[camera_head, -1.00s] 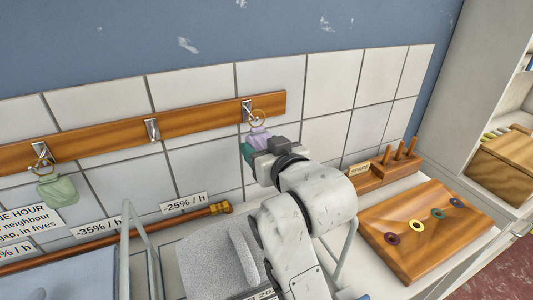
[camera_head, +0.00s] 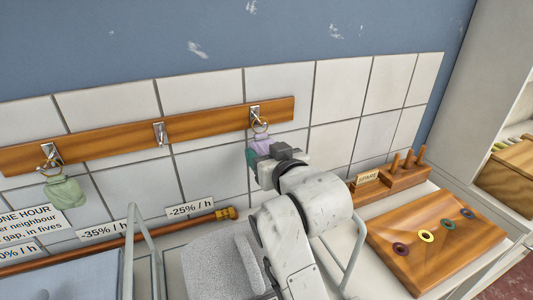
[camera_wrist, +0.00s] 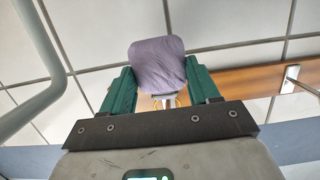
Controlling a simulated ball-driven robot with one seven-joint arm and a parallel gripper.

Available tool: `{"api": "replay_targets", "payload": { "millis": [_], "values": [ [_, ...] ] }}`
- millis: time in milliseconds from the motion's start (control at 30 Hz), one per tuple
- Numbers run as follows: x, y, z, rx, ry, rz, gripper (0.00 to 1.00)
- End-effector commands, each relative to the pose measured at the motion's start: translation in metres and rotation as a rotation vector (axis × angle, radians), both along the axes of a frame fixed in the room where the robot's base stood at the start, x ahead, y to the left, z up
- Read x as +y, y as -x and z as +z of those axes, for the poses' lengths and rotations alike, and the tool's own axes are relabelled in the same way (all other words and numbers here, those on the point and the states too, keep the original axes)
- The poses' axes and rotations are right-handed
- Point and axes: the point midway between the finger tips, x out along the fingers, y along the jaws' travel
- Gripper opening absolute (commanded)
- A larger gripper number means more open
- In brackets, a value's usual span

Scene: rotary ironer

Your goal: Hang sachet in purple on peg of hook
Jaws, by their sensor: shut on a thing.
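The purple sachet (camera_head: 262,140) is just below the right-hand hook (camera_head: 255,113) on the wooden rail. Its thin brass ring (camera_head: 260,126) overlaps the hook's lower end; whether it is around the peg I cannot tell. My gripper (camera_head: 257,152), with green fingers, is shut on the purple sachet. In the wrist view the purple sachet (camera_wrist: 158,64) lies between the fingers of my gripper (camera_wrist: 160,78), and the hook (camera_wrist: 167,102) and part of the ring show behind it. A green sachet (camera_head: 65,190) hangs by its ring from the left hook (camera_head: 50,153).
The middle hook (camera_head: 159,133) is empty. A wooden board with coloured rings (camera_head: 400,262) and a pegged wooden rack (camera_head: 395,182) stand at right. A grey tubular frame (camera_head: 130,245) rises at left.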

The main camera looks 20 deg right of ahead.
Motion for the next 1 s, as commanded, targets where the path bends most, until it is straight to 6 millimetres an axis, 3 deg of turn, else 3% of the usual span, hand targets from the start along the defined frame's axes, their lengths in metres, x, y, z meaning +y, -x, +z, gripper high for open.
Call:
{"api": "replay_targets", "payload": {
  "millis": [300,333,633,1000],
  "values": [
    [0.0000,0.0001,0.0000,0.000,0.000,0.000,0.32],
    [0.0000,0.0001,0.0000,0.000,0.000,0.000,0.62],
    [0.0000,0.0001,0.0000,0.000,0.000,0.000,0.90],
    [0.0001,0.0091,0.0013,-0.001,0.000,0.000,0.90]
  ]
}}
